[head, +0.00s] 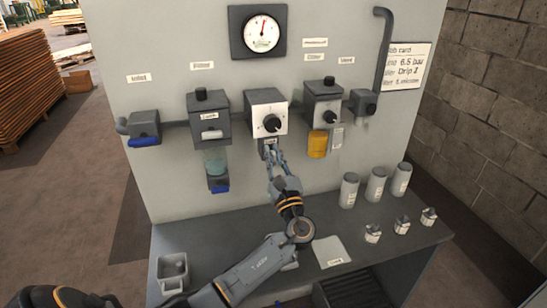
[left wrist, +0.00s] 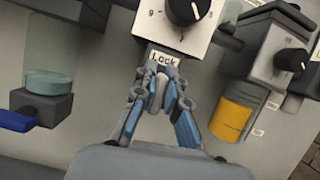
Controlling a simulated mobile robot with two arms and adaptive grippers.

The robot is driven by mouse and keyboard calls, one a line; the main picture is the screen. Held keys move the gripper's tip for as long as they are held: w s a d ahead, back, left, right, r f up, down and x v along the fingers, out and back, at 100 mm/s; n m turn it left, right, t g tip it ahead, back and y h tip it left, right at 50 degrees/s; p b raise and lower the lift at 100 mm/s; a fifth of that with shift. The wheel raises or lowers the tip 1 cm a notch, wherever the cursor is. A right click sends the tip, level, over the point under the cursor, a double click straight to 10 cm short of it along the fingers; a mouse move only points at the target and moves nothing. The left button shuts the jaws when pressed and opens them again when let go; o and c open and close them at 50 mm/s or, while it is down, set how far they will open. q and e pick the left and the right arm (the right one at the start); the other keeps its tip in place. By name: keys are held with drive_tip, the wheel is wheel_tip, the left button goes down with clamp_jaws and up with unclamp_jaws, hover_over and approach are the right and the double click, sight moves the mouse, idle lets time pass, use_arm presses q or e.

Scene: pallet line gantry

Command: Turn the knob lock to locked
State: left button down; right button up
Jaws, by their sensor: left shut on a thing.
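The knob lock is the small part under the white-faced regulator (head: 267,113), marked by a "Lock" label (left wrist: 164,59). The regulator's black knob (head: 272,124) sits above it and also shows at the top of the left wrist view (left wrist: 187,10). My left gripper (head: 272,156) reaches up to the lock from below. Its fingers (left wrist: 156,95) are shut on a small grey piece just under the label, which I take to be the knob lock. The fingers hide most of it, so I cannot tell its turn position. My right gripper is not in view.
A filter with a teal bowl (head: 216,167) hangs left of the regulator, and a unit with a yellow bowl (head: 317,145) hangs right. A gauge (head: 262,33) is above. Several canisters, small blocks and a grey bin (head: 173,272) stand on the bench (head: 395,245).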

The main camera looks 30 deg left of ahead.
use_arm(q)
drive_tip(key=n+g+b, duration=0.1)
drive_tip(key=n+b, duration=0.2)
drive_tip(key=n, duration=0.1)
drive_tip(key=n+g+y+b, duration=0.1)
drive_tip(key=n+g+b, duration=0.1)
drive_tip(key=n+b, duration=0.1)
drive_tip(key=f+n+g+b, duration=0.1)
drive_tip(key=n+g+b, duration=0.1)
drive_tip(key=n+b, duration=0.2)
drive_tip(key=shift+s+a+n+y, duration=0.2)
drive_tip(key=shift+s+n+y, duration=0.05)
drive_tip(key=shift+n+y, duration=0.15)
drive_tip(key=shift+s+a+f+n+g+h+b, duration=0.1)
drive_tip(key=shift+n+g+h+b, duration=0.4)
drive_tip(key=shift+n, duration=1.1)
drive_tip(key=shift+d+n+g+h+b, duration=0.15)
drive_tip(key=shift+n+g+b, duration=0.6)
drive_tip(key=shift+n, duration=0.85)
drive_tip(key=shift+s+a+f+n+g+h+b, duration=0.15)
drive_tip(key=shift+n+g+h+b, duration=0.45)
drive_tip(key=shift+n, duration=1)
drive_tip(key=shift+w+r, duration=0.1)
drive_tip(key=c, duration=1.4)
unclamp_jaws()
drive_tip(key=shift+y, duration=0.25)
